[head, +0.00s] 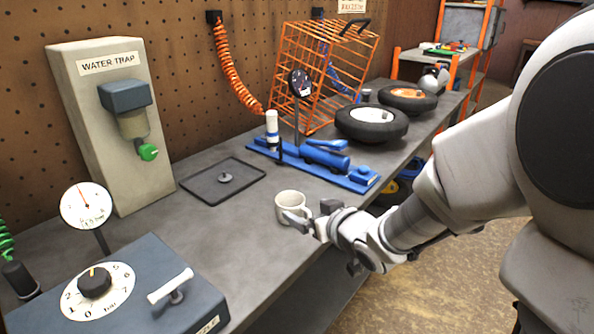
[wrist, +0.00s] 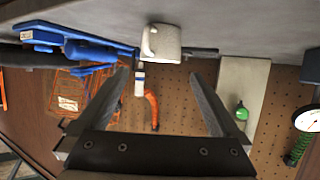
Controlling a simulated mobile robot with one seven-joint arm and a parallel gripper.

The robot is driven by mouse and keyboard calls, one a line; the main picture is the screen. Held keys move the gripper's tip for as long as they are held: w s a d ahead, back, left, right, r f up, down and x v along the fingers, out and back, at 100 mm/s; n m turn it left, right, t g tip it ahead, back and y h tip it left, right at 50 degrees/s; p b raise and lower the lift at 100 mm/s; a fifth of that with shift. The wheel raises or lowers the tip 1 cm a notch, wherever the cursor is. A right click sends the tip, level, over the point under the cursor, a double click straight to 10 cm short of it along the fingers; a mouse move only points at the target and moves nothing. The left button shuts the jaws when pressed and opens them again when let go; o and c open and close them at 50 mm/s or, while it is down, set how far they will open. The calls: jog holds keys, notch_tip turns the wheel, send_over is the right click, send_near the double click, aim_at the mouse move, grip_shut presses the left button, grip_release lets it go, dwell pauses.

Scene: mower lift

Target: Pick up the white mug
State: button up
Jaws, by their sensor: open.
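The white mug (head: 290,203) stands upright on the grey workbench (head: 240,225) near its front edge. My gripper (head: 312,214) is just to the right of the mug in the head view, with its jaws open and empty. One finger overlaps the mug's lower right side there; I cannot tell whether it touches. In the wrist view, which is upside down, the mug (wrist: 166,43) is beyond the fingertips and roughly centred between the two spread fingers of my gripper (wrist: 160,76). The mug's handle shows on its left side in the wrist view.
A blue pump stand (head: 315,163) lies behind the mug. A black tray (head: 222,181) is to its back left. A pressure control box (head: 135,290) stands at the front left. Two wheels (head: 372,122) and an orange wire cage (head: 325,75) are farther back. Bench around the mug is clear.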

aim_at(301, 207)
jog(key=b+x, duration=0.1)
jog(key=x, duration=0.3)
jog(key=shift+w+a+f, duration=0.1)
jog(key=shift+w+f, duration=0.05)
jog(key=b+x, duration=0.1)
jog(key=x, duration=0.3)
jog(key=shift+w+f+b, duration=0.1)
jog(key=shift+f+b, duration=0.1)
jog(key=shift+b, duration=0.2)
jog(key=shift+w+a, duration=0.25)
jog(key=shift+w, duration=0.15)
jog(key=c, duration=1.2)
jog(key=shift+o, duration=0.2)
